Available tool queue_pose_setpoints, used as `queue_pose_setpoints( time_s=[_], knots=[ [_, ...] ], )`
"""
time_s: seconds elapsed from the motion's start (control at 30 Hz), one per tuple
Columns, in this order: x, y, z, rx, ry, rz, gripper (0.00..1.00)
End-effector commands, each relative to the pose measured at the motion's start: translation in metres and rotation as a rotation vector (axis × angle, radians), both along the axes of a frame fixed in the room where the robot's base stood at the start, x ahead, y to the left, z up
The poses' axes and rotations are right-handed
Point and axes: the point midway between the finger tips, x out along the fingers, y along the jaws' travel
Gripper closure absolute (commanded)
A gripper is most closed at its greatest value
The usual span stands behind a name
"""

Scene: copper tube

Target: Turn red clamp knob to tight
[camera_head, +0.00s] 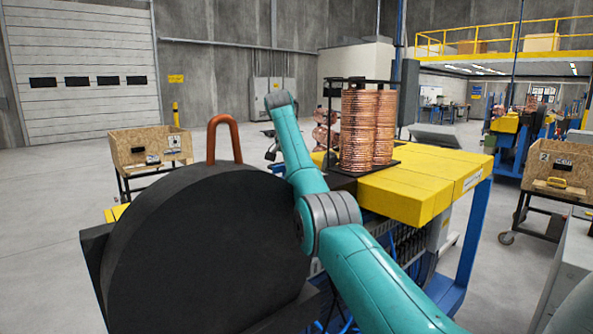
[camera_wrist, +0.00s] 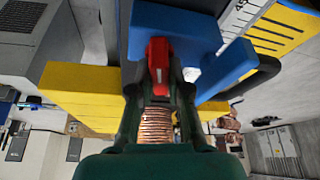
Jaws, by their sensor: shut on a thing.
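The red clamp knob (camera_wrist: 158,54) shows in the upper middle of the wrist view. It sits in front of a blue block (camera_wrist: 190,35), and its long side runs up and down in the picture. My gripper (camera_wrist: 159,78) has its dark fingers on the left and right of the knob and is shut on it. The fingers partly cover the knob's lower end. In the head view my teal arm reaches over the workbench, and the knob and my gripper are hidden.
Copper coils (camera_head: 362,130) stand on a yellow-topped bench (camera_head: 440,170). A large black disc (camera_head: 205,250) fills the lower left of the head view, with a bent copper tube (camera_head: 225,136) above it. Wooden crates on carts stand left (camera_head: 150,148) and right (camera_head: 558,170). Open floor lies at left.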

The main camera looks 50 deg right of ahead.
Motion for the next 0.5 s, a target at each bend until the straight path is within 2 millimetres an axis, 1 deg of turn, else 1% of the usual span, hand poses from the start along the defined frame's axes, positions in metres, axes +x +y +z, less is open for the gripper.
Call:
queue_pose_setpoints(
  time_s=[0.2,0.5],
  knots=[
    [0.0003,0.0002,0.0006,0.000,0.001,-0.105,1.00],
    [0.0002,0.0005,0.0004,0.001,0.000,-0.185,1.00]
  ],
)
